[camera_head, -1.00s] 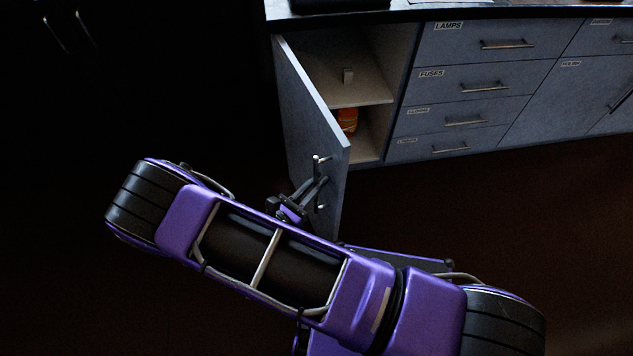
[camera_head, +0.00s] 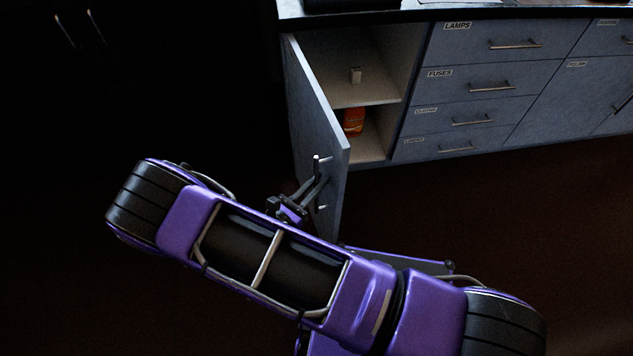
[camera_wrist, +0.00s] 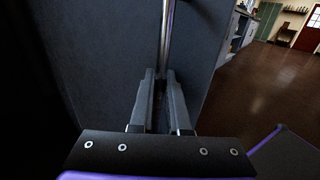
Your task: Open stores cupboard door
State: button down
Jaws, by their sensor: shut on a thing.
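The cupboard door (camera_head: 318,130) is a grey panel hinged at its left, and it stands wide open from the cupboard. Its upright metal bar handle (camera_head: 317,165) is near the free edge; the bar also shows in the wrist view (camera_wrist: 167,40). My gripper (camera_head: 318,184) is shut on this handle, and in the wrist view its two dark fingers (camera_wrist: 160,90) close around the lower part of the bar. My purple arm hides the floor in front.
Grey drawers (camera_head: 480,85), one labelled LAMPS and one FUSES, stand to the right of the cupboard under a dark worktop (camera_head: 450,12). Dark cabinets with metal handles are at the far left. The brown floor (camera_head: 500,220) at the right is clear.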

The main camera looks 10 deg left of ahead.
jog(key=c, duration=0.9)
grip_release()
jog(key=v, duration=1.7)
jog(key=shift+s, duration=0.3)
